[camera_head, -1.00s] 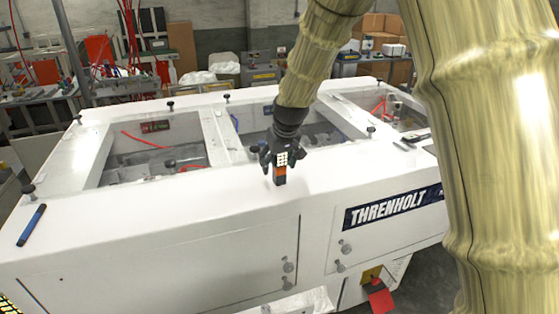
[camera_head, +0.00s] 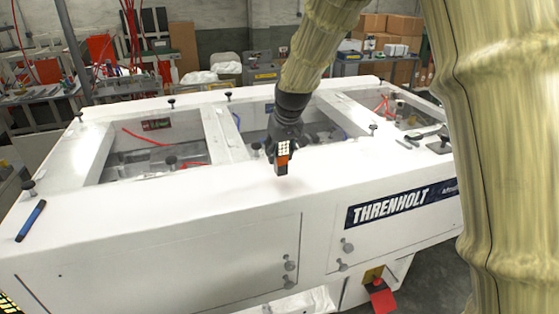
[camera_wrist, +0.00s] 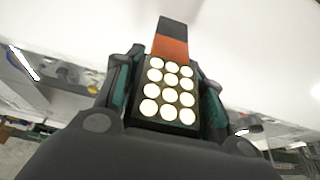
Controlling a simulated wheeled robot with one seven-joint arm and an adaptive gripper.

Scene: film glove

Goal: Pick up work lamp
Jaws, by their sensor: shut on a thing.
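The work lamp (camera_head: 282,158) is a small block with a grid of round white lights and an orange and dark end. My gripper (camera_head: 280,148) is shut on it and holds it above the white top of the machine. In the wrist view the lamp (camera_wrist: 171,92) sits between the two fingers of my gripper (camera_wrist: 168,95), its lights facing the camera and its orange and dark end pointing away. In the head view the lamp hangs with that end downward. A gap between its lower end and the white surface is hard to judge.
The white machine (camera_head: 150,240) has open bays behind the lamp and small dark knobs along its edges. A blue pen-like object (camera_head: 31,221) lies on its left corner. Dark tools (camera_head: 425,138) lie at its right. The white front ledge is mostly clear.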

